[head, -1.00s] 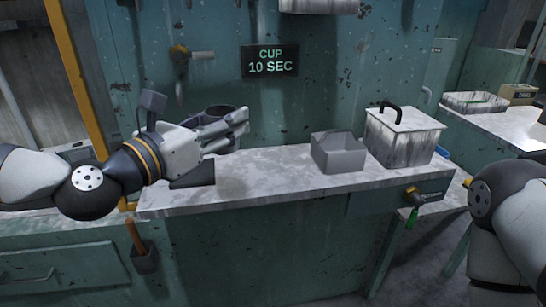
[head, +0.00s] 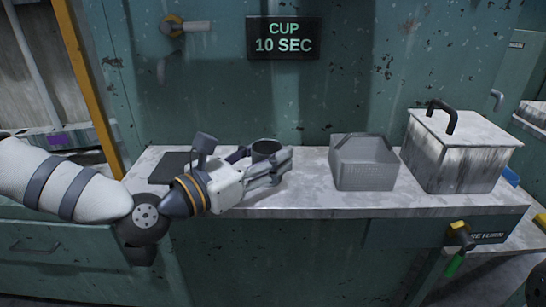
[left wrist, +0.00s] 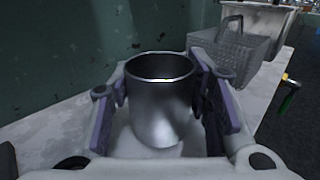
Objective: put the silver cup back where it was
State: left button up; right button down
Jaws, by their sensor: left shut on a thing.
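The silver cup (head: 265,147) is upright at the middle-left of the worktop. In the left wrist view the cup (left wrist: 160,100) is a plain dark metal cylinder, open at the top, between both fingers. My left gripper (head: 275,167) is shut on it from the left; its fingers hide the cup's lower part in the head view. I cannot tell whether its base touches the worktop. A flat dark pad (head: 174,166) lies on the worktop to the left, behind my left arm.
A grey basket with a handle (head: 364,168) stands to the right of the cup, then a lidded metal box (head: 455,160). A sign (head: 284,38) on the wall reads "CUP 10 SEC". The worktop (head: 310,190) between cup and basket is clear.

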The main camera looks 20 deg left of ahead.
pick_arm(q)
jog(key=shift+a+r, duration=0.1)
jog(key=shift+r, duration=0.1)
jog(key=shift+w+f, duration=0.15)
jog(key=shift+f, duration=0.05)
jog(key=o, duration=1.3)
pick_arm(e)
jog(key=shift+w+a, duration=0.1)
jog(key=shift+w, duration=0.05)
pick_arm(q)
jog(key=shift+r, duration=0.25)
jog(key=p+v, duration=0.1)
jog(key=v, duration=1)
jog(key=shift+r+p, duration=0.25)
jog(key=shift+p, duration=0.1)
jog(key=shift+s+a+f, duration=0.2)
jog(key=shift+s+f, duration=0.05)
jog(key=shift+s, duration=0.2)
pick_arm(e)
jog(key=shift+w+r+t, duration=0.5)
jog(key=shift+w+r, duration=0.65)
jog(key=shift+r, duration=0.05)
